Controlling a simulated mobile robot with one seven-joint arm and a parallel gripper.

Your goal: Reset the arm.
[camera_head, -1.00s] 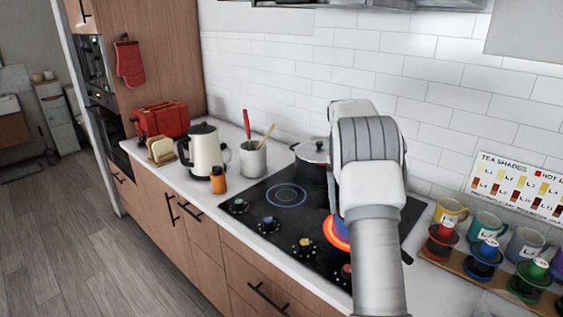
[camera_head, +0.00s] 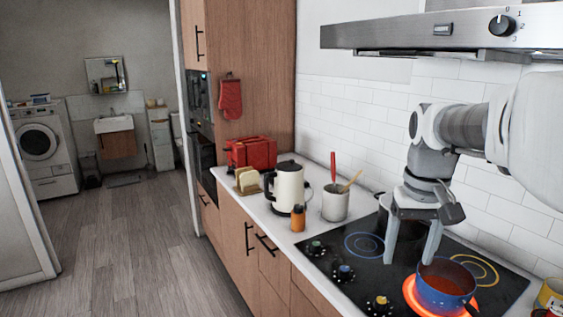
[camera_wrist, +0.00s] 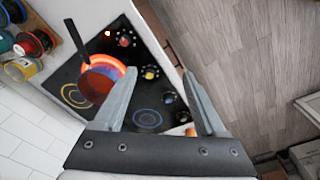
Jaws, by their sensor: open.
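My gripper (camera_head: 409,258) is open and empty, pointing down above the black cooktop (camera_head: 345,272). Its two grey fingers stand apart, and in the wrist view my gripper (camera_wrist: 160,76) has nothing between them. My arm reaches in from the right of the head view. Just right of the fingers, a blue pot (camera_head: 446,295) with red-orange contents sits on a glowing burner (camera_head: 411,291). The pot (camera_wrist: 97,83) shows left of the fingers in the wrist view.
A dark pot (camera_head: 383,208) stands behind my gripper, partly hidden. A utensil crock (camera_head: 335,205), orange bottle (camera_head: 298,218), white kettle (camera_head: 289,187) and red toaster (camera_head: 262,153) line the counter at left. The range hood (camera_head: 440,36) overhangs the cooktop. Floor at left is clear.

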